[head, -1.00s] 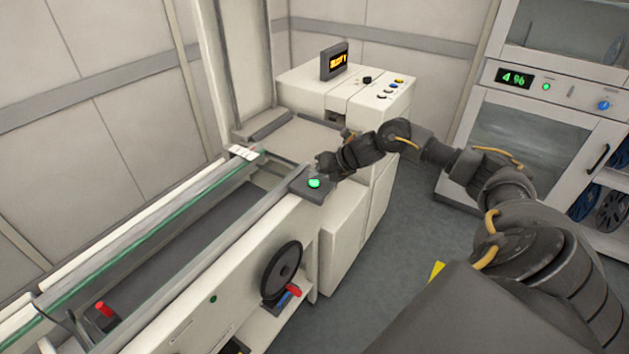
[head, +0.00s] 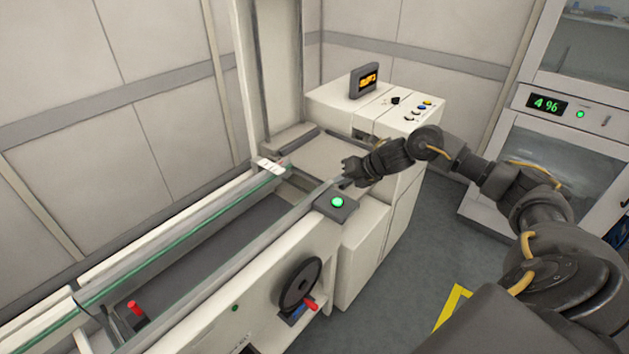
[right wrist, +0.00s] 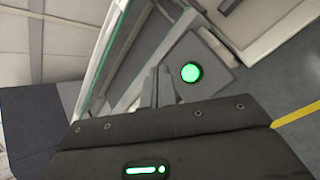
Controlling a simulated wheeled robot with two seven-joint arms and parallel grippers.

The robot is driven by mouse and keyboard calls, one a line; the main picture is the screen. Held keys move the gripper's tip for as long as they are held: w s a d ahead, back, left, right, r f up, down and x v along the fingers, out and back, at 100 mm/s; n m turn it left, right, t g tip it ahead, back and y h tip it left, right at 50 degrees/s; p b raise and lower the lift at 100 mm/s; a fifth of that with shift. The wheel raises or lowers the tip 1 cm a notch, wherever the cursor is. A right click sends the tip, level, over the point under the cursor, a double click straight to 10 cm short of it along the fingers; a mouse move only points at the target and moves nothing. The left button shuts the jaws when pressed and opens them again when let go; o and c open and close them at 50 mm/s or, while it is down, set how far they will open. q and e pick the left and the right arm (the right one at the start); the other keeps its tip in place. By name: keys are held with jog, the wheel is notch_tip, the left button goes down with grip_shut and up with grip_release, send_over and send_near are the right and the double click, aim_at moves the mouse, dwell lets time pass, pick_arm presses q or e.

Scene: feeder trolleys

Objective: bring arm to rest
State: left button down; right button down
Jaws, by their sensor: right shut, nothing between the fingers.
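My right arm (head: 500,185) reaches in from the right in the head view. Its gripper (head: 346,172) is above the end of the long machine bed, close to a grey box with a lit green button (head: 337,202). The gripper is shut and empty. In the right wrist view the shut fingers (right wrist: 163,85) show at the centre, with the green button (right wrist: 190,72) just to their right. I cannot tell the exact gap between fingers and box. My left gripper is not in view.
A white machine (head: 335,100) with an orange display (head: 364,80) stands behind the gripper. A cabinet reading 4 % (head: 546,104) stands at the right. A black handwheel (head: 299,284) and a red handle (head: 134,308) are on the long machine. Grey floor (head: 420,255) lies open between machine and cabinet.

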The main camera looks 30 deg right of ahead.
jog(key=s+a+f+m+t, duration=0.1)
jog(key=s+a+f+m, duration=0.4)
jog(key=a, duration=0.4)
jog(key=s+a+f+m, duration=0.4)
jog(key=a+f+m, duration=0.25)
jog(key=a, duration=0.35)
jog(key=s+a+f+m+g+h, duration=0.1)
jog(key=s+f+m+g+h, duration=0.15)
jog(key=s+m, duration=0.85)
jog(key=s+a+f+m+g+h, duration=0.15)
jog(key=s+m+g, duration=0.4)
jog(key=s, duration=0.95)
notch_tip(320, 180, down, 30)
jog(key=s+m+b, duration=0.1)
jog(key=s, duration=0.1)
jog(key=s+d+f, duration=0.3)
jog(key=s+f, duration=1.1)
jog(key=s, duration=0.1)
